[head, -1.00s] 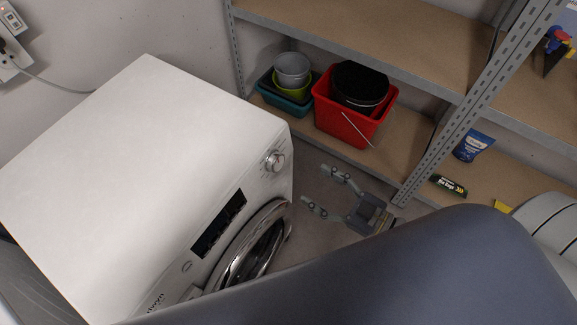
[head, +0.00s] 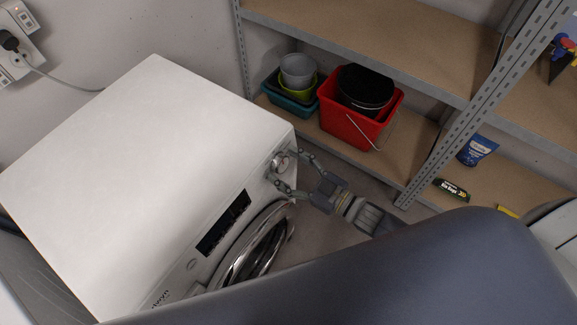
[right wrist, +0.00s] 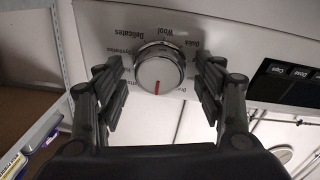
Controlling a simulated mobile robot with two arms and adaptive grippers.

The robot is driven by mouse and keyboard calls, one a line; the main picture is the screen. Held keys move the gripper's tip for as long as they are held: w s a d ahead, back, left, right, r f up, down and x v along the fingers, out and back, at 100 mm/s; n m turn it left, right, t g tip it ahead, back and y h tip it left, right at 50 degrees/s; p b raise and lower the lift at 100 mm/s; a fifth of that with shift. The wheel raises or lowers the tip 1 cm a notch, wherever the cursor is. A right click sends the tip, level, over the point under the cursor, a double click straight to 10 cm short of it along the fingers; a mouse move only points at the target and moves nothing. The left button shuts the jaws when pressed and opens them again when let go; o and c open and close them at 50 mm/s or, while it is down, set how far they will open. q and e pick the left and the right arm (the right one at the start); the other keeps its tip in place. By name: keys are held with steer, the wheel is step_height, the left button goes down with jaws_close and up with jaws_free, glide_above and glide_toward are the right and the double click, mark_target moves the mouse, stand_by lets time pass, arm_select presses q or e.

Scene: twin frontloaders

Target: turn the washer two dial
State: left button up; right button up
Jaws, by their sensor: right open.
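The washer (head: 130,150) is a white front-loader at the left of the head view, with a dark display and a round door on its front. Its round silver dial (head: 279,161) sits at the upper right of the front panel. In the right wrist view the dial (right wrist: 160,69) is at the upper middle, with a red mark pointing down and printed programme names around it. My right gripper (head: 285,172) is open, its fingers on either side of the dial; in the right wrist view the fingertips (right wrist: 162,72) flank it with gaps on both sides. My left gripper is not in view.
A metal shelf unit (head: 437,150) stands right of the washer, holding a red bucket (head: 345,128) and teal tubs (head: 290,103). The washer door (head: 254,248) is below the dial. A strip of grey floor lies between washer and shelves.

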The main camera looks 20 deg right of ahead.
steer(key=c, duration=1.1)
steer(key=shift+o, duration=0.2)
steer(key=shift+n, duration=0.3)
steer(key=n, duration=0.3)
steer(key=shift+n+g+y, duration=0.3)
steer(key=shift+n+y, duration=0.1)
steer(key=n, duration=0.4)
steer(key=shift+d+g+y+b, duration=0.1)
steer(key=shift+g+y+b, duration=0.2)
steer(key=shift+g, duration=0.1)
steer(key=n+g, duration=0.1)
steer(key=n, duration=0.6)
steer(key=shift+n+g, duration=0.3)
steer(key=shift+n, duration=0.2)
